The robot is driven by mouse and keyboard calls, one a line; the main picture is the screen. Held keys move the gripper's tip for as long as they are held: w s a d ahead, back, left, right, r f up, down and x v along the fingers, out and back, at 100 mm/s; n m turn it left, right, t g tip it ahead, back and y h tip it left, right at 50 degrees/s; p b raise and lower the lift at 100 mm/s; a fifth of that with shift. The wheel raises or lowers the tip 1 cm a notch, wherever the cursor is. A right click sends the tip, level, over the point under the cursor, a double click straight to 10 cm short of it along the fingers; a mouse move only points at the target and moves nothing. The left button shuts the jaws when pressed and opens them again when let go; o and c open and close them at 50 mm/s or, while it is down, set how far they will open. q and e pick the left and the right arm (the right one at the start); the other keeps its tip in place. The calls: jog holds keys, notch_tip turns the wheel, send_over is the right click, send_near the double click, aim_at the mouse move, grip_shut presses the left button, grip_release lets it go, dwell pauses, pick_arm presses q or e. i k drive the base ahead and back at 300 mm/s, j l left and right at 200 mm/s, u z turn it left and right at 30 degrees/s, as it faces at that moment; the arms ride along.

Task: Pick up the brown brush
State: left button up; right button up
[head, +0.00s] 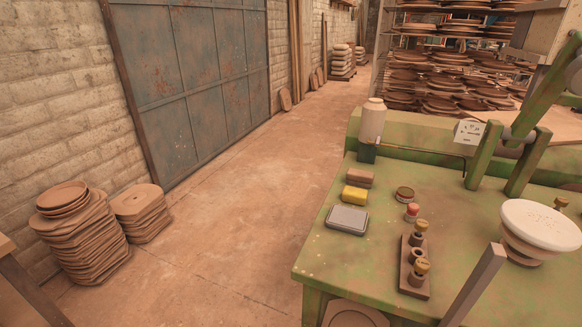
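A brown block (360,178), which looks like the brown brush, lies on the green table (330,262) near its left edge. It is just behind a yellow sponge-like block (355,195). Its bristles cannot be made out at this size. Neither of my grippers shows in the head view, and nothing is seen touching the brown block.
A grey flat box (347,220) lies in front of the yellow block. A white dish (540,226) and grey bar (475,285) are further right. Open floor lies left.

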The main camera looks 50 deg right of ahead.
aim_at(355, 177)
jog(key=i+j, duration=0.2)
jog(key=i, duration=0.35)
jog(key=i+j, duration=0.2)
jog(key=i, duration=0.35)
jog(key=i+l+z, duration=0.15)
jog(key=z, duration=0.3)
jog(key=i+z, duration=0.65)
jog(key=z, duration=0.2)
jog(key=i+j+z, duration=0.2)
jog(key=z, duration=0.25)
jog(key=i+j+z, duration=0.25)
jog(key=z, duration=0.15)
jog(key=i+z, duration=0.25)
jog(key=z, duration=0.25)
jog(key=i+z, duration=0.25)
jog(key=z, duration=0.25)
jog(key=i+j+z, duration=0.1)
jog(key=z, duration=0.4)
jog(key=i+j+z, duration=0.2)
jog(key=z, duration=0.25)
jog(key=i+j+z, duration=0.25)
jog(key=z, duration=0.25)
